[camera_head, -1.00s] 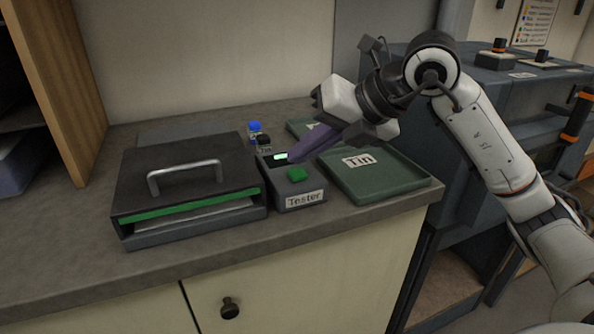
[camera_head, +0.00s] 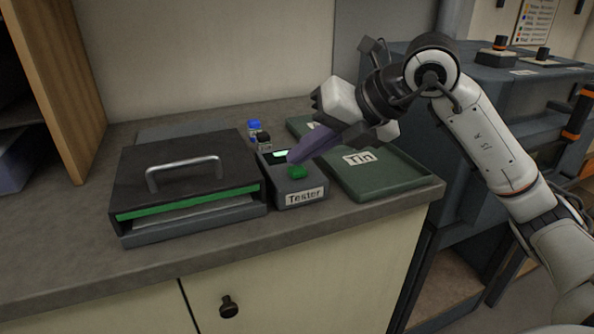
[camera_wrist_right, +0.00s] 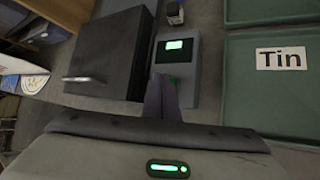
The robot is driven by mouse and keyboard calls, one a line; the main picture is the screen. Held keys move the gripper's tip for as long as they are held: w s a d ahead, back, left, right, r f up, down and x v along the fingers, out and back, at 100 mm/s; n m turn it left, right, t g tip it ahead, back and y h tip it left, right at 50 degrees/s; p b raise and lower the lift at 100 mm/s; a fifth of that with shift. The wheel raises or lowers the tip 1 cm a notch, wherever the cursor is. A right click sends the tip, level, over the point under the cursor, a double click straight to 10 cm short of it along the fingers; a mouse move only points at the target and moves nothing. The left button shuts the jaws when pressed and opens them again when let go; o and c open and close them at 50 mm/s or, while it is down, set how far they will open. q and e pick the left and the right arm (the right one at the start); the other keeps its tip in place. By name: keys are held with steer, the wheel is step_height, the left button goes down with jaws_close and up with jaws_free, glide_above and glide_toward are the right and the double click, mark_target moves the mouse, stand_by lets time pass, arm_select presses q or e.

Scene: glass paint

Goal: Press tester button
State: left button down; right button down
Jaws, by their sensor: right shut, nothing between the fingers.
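The tester (camera_head: 300,190) is a small dark grey box with a white "Tester" label on its front, a lit green-white screen (camera_head: 281,154) and a green button (camera_head: 297,171) on top. My right gripper (camera_head: 291,161) has its purple fingers shut and empty, with the tips right at the far side of the green button; I cannot tell whether they touch it. In the right wrist view the tester (camera_wrist_right: 184,70) lies just beyond the fingertips (camera_wrist_right: 162,78), and the button (camera_wrist_right: 172,82) shows partly behind them. My left gripper is not in view.
A black lidded case (camera_head: 185,180) with a metal handle stands left of the tester. A green tray (camera_head: 385,187) labelled "Tin" lies to its right. Small bottles, one with a blue cap (camera_head: 254,126), stand behind. The counter's front edge is close.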

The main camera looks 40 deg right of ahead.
mark_target(303, 171)
steer(key=shift+f+b, duration=0.5)
stand_by(0.7)
stand_by(0.3)
steer(key=shift+r+p, duration=0.8)
steer(key=shift+r, duration=0.2)
step_height(303, 171, up, 5)
steer(key=p, duration=0.4)
stand_by(0.4)
